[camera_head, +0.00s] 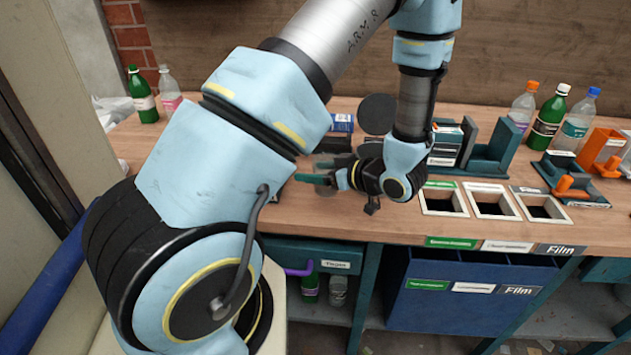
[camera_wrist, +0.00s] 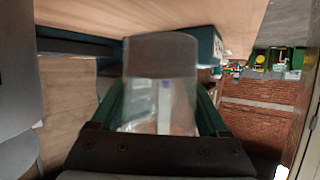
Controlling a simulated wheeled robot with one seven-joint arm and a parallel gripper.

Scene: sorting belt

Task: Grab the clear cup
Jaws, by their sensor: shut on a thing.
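The clear cup (camera_wrist: 160,105) is in the middle of the wrist view, with a see-through body and a darker band at its far end. My gripper (camera_wrist: 162,118) is shut on it, with a green finger on each side of the cup. In the head view my gripper (camera_head: 318,176) is over the bench, left of the square openings, pointing left. There the cup shows only faintly at the fingertips, partly hidden by my arm. I cannot tell whether it touches the bench.
The wooden bench (camera_head: 480,226) has several square openings (camera_head: 443,202) at the front right. Bottles (camera_head: 549,118) stand at the back right, beside an orange holder (camera_head: 598,150). More bottles (camera_head: 143,96) stand at the back left. A blue bin (camera_head: 440,300) sits below.

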